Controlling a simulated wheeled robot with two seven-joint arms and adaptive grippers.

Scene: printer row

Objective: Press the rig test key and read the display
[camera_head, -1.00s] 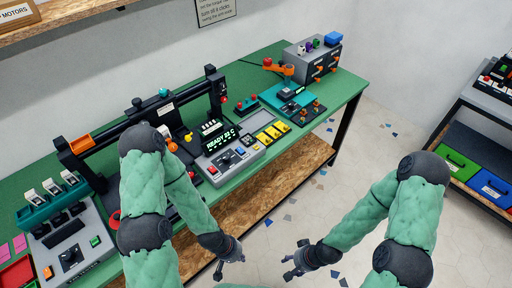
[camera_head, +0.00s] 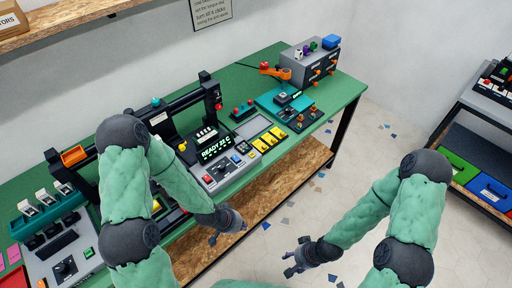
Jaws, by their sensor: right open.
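The rig's control box with a lit green display (camera_head: 216,147) stands at the middle of the green bench. The display reads "READY" followed by a number that looks like 22 C. Its panel (camera_head: 232,165) has a red key at its left end, blue and grey keys, and other small controls; I cannot tell which one is the test key. My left gripper (camera_head: 226,230) is in front of the bench edge, below the panel and apart from it; its jaws are too small to tell. My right gripper (camera_head: 292,264) is open over the floor, right of the left one, touching nothing.
A black gantry frame (camera_head: 165,118) stands behind my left arm. Yellow parts (camera_head: 265,143) lie right of the panel, with a teal fixture (camera_head: 288,102) beyond. Open floor (camera_head: 290,215) lies before the bench.

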